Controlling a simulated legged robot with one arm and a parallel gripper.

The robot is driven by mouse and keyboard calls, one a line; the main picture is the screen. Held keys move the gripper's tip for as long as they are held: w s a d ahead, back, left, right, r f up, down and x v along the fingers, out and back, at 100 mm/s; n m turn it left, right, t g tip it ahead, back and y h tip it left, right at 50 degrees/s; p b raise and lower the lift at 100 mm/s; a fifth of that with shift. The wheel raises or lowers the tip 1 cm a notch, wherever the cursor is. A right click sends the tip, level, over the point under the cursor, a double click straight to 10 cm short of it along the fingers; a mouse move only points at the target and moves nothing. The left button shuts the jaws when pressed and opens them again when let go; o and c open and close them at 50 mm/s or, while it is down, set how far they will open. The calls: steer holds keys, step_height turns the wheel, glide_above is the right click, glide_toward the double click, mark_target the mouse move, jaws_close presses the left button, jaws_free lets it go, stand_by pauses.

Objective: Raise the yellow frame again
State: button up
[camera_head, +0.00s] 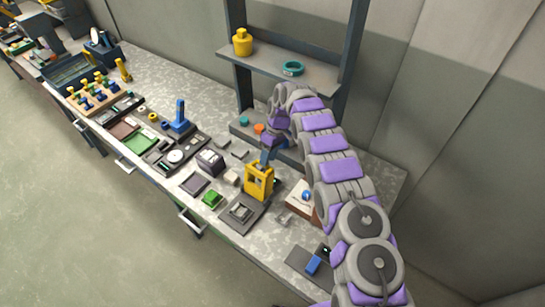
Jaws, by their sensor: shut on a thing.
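The yellow frame (258,182) stands upright on the workbench, right of the middle of the view. It has an opening in its face, and a dark grey base plate with a square part (240,212) lies in front of it. My gripper (266,156) reaches down from my purple and grey arm to the top of the frame. It is shut there on a blue-grey piece at the frame's top. The fingertips are small and partly hidden, and I cannot tell whether the frame's bottom touches the bench.
A shelf (290,66) behind holds a yellow bottle (242,41) and a teal ring (292,68). A blue block (313,265) lies near the front.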

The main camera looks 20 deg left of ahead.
mark_target(268, 168)
steer(key=shift+g+h, duration=0.3)
steer(key=shift+g, duration=0.2)
steer(key=s+f, duration=0.1)
steer(key=f, duration=0.1)
steer(key=s+f, duration=0.2)
steer(key=shift+d, duration=0.15)
steer(key=shift+t, duration=0.4)
steer(key=r, duration=0.4)
steer(key=r+p, duration=0.1)
steer(key=r, duration=0.1)
steer(key=shift+w+a+r, duration=0.3)
steer(key=shift+w+a, duration=0.05)
steer(key=shift+w, duration=0.05)
steer(key=s+d, duration=0.1)
steer(key=s+d+r, duration=0.1)
steer(key=d, duration=0.1)
steer(key=shift+r, duration=0.1)
steer(key=s+d+r, duration=0.1)
steer(key=s+d, duration=0.3)
steer(key=s, duration=0.6)
steer(key=shift+d, duration=0.3)
steer(key=shift+s, duration=0.1)
